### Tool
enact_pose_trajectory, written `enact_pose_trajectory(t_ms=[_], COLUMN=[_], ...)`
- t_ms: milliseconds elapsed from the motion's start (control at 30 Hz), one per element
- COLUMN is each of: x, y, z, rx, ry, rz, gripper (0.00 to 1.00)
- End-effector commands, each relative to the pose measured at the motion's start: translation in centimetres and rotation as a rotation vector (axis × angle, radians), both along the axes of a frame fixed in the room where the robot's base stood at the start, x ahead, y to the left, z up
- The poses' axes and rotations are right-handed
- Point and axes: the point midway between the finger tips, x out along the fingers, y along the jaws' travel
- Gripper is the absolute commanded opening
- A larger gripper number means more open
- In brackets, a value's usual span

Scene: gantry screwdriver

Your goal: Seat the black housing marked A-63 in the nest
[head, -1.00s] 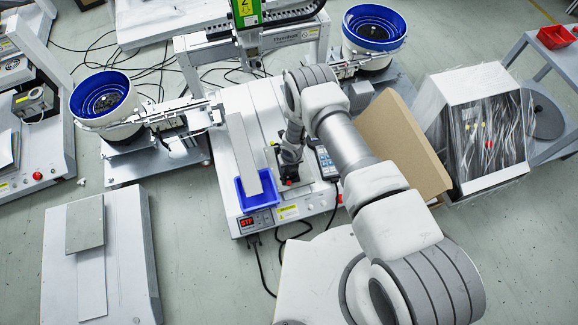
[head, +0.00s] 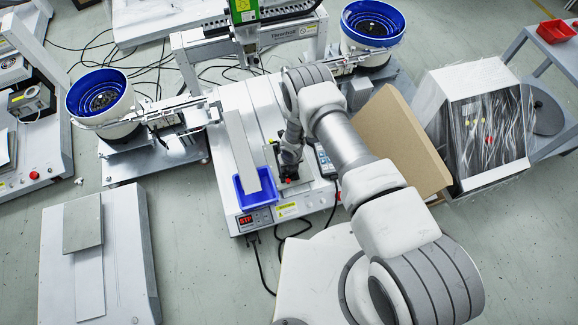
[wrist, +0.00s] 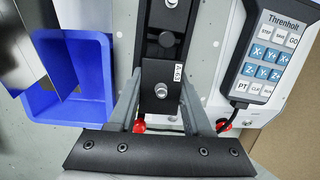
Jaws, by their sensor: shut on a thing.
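The black housing (wrist: 160,75) carries a white A-63 label along its right edge in the wrist view, with a bright screw head below the label. My gripper (wrist: 162,95) has one grey finger on each side of it and is shut on it. In the head view my gripper (head: 290,162) points down at the front right of the white machine's top, and my arm covers much of the spot. The nest cannot be told apart from the dark parts around the housing, so I cannot tell whether the housing is seated.
A blue bin (head: 241,196) stands just left of my gripper, with a pale metal strip (head: 241,150) over it. A keypad pendant (wrist: 272,52) lies close on the right. A red button (wrist: 139,126) is near the left finger. A cardboard box (head: 405,145) stands further right.

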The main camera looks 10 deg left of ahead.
Motion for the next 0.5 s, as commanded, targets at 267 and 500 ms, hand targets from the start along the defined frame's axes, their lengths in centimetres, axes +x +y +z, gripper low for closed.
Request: enact_pose_trajectory(t_ms=[267,500], x=[-0.76,-0.78], y=[-0.55,-0.41], z=[-1.07,-1.79], rx=[-0.010,-0.009], ry=[0.013,0.014], rz=[0.001,0.002], gripper=[0.00,0.00])
